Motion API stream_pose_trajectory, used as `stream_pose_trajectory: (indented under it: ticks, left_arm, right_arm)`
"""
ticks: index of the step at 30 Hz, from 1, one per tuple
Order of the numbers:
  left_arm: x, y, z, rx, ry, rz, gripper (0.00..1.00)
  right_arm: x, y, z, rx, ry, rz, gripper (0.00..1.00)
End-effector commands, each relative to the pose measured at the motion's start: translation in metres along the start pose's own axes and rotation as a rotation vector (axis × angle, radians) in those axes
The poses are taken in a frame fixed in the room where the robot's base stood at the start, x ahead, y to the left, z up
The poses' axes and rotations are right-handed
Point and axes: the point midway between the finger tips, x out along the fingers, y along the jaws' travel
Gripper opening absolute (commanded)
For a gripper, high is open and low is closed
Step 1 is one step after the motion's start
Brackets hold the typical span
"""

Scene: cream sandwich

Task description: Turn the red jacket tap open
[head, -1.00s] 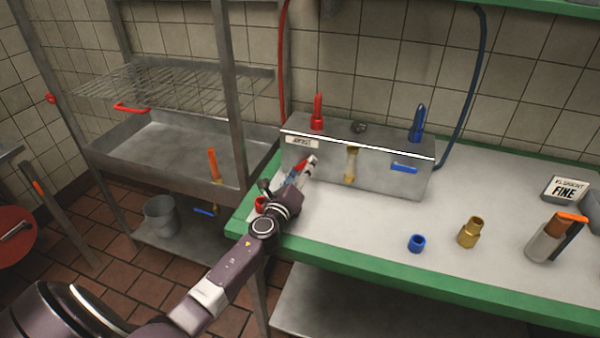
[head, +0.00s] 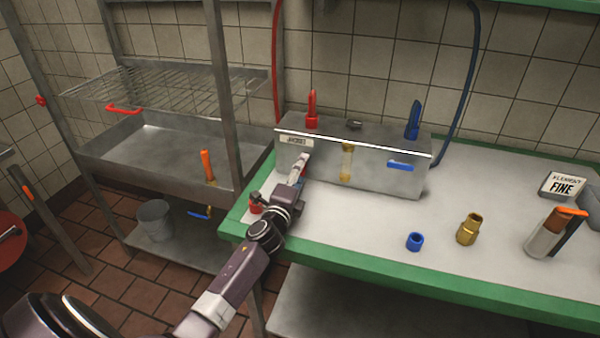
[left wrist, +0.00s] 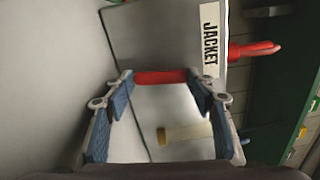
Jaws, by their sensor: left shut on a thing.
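The red jacket tap (left wrist: 162,77) is a short red bar on the front of the grey metal box (head: 385,165), below the JACKET label (head: 296,141). In the left wrist view, the bar lies crosswise to the lettering of that label (left wrist: 210,40). My left gripper (head: 301,163) is at the box's left front. In the left wrist view, its blue-padded fingers (left wrist: 160,82) are shut on the red bar, one at each end. My right gripper is not in view.
A blue tap (head: 401,166) and a brass-coloured fitting (head: 346,162) are on the box front. A red ring (head: 255,203) is beside my left wrist.

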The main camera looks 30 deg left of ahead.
Motion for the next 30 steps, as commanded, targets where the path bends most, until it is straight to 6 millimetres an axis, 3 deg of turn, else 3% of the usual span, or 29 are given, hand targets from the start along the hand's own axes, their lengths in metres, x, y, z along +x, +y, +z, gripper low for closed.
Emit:
stream_pose_trajectory:
  ticks: [14, 15, 19, 30]
  left_arm:
    - [-0.0005, 0.0021, -0.0003, -0.016, -0.001, 0.004, 0.27]
    - [-0.0005, 0.0022, -0.0003, -0.016, -0.001, 0.004, 0.52]
    - [-0.0004, 0.0020, -0.0003, -0.015, -0.001, 0.004, 0.66]
    - [-0.0014, 0.0052, -0.0007, -0.015, -0.001, 0.009, 0.69]
  right_arm:
    - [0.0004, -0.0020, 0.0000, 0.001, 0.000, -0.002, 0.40]
    - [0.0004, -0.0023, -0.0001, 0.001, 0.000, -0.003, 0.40]
    - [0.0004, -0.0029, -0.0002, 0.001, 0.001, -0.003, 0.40]
    - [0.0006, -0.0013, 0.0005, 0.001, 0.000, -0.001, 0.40]
